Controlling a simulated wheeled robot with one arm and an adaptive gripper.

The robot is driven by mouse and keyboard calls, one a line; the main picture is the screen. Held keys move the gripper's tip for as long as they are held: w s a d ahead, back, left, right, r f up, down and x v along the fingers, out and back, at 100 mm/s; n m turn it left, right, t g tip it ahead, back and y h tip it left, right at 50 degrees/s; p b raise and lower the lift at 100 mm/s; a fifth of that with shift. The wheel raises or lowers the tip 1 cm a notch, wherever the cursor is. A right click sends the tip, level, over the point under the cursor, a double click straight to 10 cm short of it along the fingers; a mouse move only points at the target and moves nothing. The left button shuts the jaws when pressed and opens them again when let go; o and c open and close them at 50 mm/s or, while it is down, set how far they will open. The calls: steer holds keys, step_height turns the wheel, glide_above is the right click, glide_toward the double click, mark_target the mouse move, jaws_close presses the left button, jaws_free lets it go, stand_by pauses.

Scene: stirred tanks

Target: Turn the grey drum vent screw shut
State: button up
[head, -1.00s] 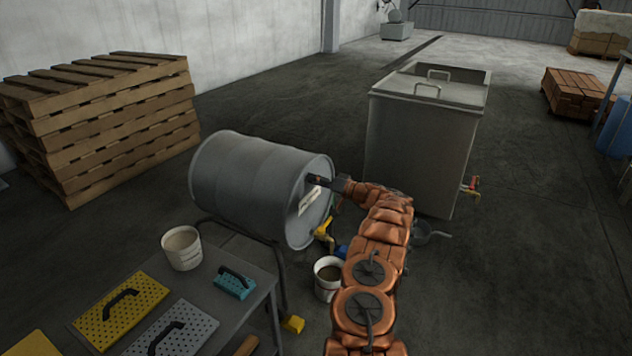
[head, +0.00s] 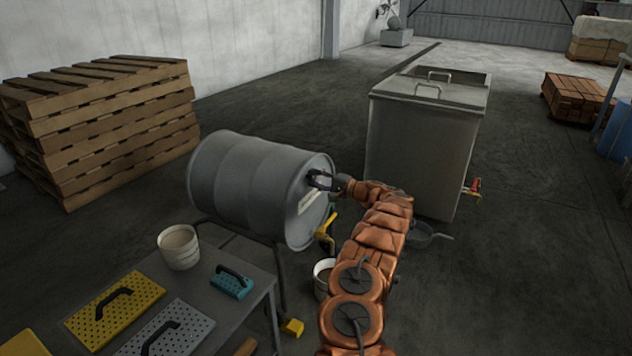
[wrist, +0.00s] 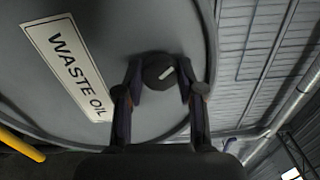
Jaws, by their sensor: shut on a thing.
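The grey drum (head: 255,185) lies on its side on a stand, its end face toward my arm. In the wrist view the drum face (wrist: 140,30) carries a white "WASTE OIL" label (wrist: 68,68). The vent screw (wrist: 160,72) is a dark round knob with a pale mark, near the drum's rim. My gripper (wrist: 160,85) has a finger on each side of the knob and is shut on it. In the head view my gripper (head: 322,180) reaches the upper part of the drum's end face; the knob is largely hidden there.
A yellow tap (head: 326,232) sits low on the drum face, above a white bucket (head: 322,280). A grey metal tank (head: 420,150) stands right of the drum. A table with floats and a tub (head: 178,247) is at front left. Pallets (head: 100,125) stand behind left.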

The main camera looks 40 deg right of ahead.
steer(key=m, duration=0.4)
steer(key=shift+m, duration=0.3)
steer(key=shift+m+p, duration=0.5)
steer(key=shift+m, duration=1.1)
steer(key=o, duration=1.1)
steer(key=shift+o, duration=0.2)
steer(key=v, duration=1.2)
